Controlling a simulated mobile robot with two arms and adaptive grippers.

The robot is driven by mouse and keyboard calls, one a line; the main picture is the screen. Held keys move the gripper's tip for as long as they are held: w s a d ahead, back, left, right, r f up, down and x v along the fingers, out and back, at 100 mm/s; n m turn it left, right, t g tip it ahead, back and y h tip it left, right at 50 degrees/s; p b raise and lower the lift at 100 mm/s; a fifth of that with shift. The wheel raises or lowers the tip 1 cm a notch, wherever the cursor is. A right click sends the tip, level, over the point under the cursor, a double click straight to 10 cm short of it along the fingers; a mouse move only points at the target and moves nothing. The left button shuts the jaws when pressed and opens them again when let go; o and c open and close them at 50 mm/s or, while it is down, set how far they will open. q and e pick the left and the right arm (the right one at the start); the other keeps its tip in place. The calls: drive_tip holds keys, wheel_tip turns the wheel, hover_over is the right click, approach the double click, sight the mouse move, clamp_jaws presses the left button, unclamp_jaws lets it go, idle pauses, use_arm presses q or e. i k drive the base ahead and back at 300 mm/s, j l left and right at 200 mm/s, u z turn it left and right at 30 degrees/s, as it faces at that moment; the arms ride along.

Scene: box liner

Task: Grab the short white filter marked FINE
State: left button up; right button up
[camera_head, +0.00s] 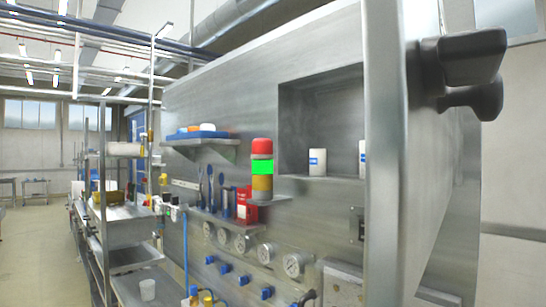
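A short white cylinder (317,163) with a blue label stands upright on the floor of a recess in the steel panel. A second white, blue-labelled item (362,159) stands to its right, mostly hidden behind an upright steel post, so its full height cannot be told. The lettering on both labels is too small to read, so I cannot tell which is marked FINE.
The steel post (384,150) stands in front of the recess (325,110) on the right. A red, green and amber stack light (262,168) stands left of it. A shelf with a blue tray (200,134), gauges (294,264) and blue valves project from the panel. Open floor (35,245) lies far left.

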sight(317, 157)
drive_tip(key=i+j+u, duration=0.1)
drive_tip(key=u, duration=0.25)
drive_tip(key=i+j+u, duration=0.1)
drive_tip(key=u, duration=0.25)
drive_tip(key=i+u, duration=0.15)
drive_tip(key=u, duration=0.2)
drive_tip(key=i+z, duration=0.15)
drive_tip(key=z, duration=0.15)
drive_tip(key=i+j+z, duration=0.3)
drive_tip(key=z, duration=0.45)
drive_tip(key=i+z, duration=0.15)
drive_tip(key=z, duration=0.35)
drive_tip(key=i+z, duration=0.1)
drive_tip(key=z, duration=0.35)
